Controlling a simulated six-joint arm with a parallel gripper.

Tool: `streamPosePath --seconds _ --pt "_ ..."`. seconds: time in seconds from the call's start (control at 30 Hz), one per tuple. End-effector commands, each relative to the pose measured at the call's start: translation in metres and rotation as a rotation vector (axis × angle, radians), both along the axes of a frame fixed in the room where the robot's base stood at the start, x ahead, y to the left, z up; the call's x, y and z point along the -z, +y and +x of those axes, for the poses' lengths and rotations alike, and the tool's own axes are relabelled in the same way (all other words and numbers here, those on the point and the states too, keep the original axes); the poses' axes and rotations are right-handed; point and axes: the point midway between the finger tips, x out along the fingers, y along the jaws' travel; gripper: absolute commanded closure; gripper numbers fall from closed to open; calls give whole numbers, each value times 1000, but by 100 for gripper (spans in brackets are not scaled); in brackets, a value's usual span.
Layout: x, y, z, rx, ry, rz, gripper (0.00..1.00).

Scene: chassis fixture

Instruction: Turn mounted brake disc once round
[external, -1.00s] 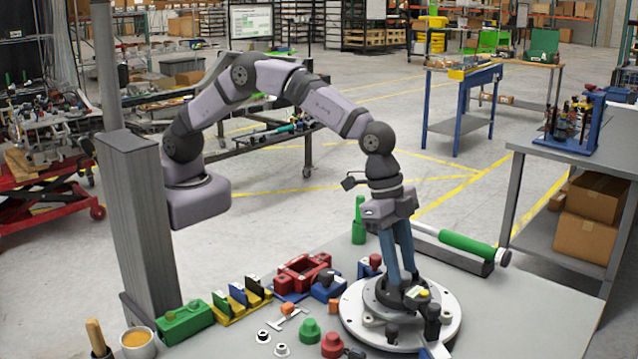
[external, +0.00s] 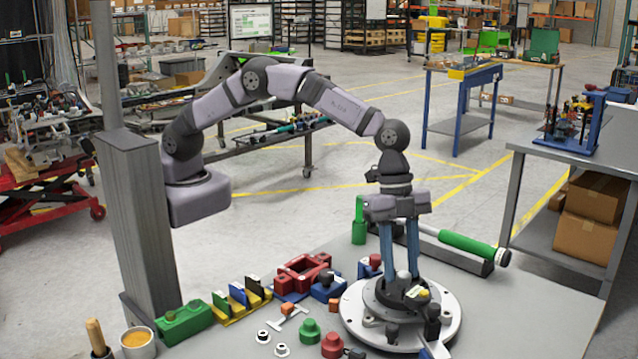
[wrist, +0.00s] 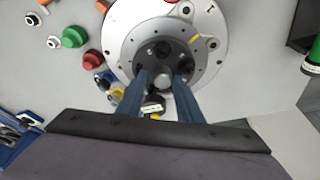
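The mounted brake disc (external: 452,306) is a flat silver ring around a dark hub (external: 372,291), on the table at front right. In the wrist view the disc (wrist: 212,45) shows holes and a yellow mark near the hub (wrist: 133,45). My gripper (external: 402,285) points straight down over the hub, its two blue fingers apart. A small grey rounded knob (wrist: 165,80) shows between the fingertips (wrist: 161,76) in the wrist view. I see no clear grip on it; whether a fingertip touches it cannot be told.
Red and green knobs (external: 309,330), a green block (external: 184,322) and red and blue fixtures (external: 303,272) stand left of the disc. A green-handled roller (external: 467,244) lies behind it. The table at right is bare.

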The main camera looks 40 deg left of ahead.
Motion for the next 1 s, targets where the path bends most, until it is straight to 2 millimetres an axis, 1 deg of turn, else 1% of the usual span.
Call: streamPosePath --seconds 0.13,0.37,0.7,1.0 --pt "0 0 0 83 0 0 67" --pt "-1 0 0 117 0 0 67" --pt "-1 0 -1 368 3 1 67" --pt "-1 0 -1 443 3 3 67"
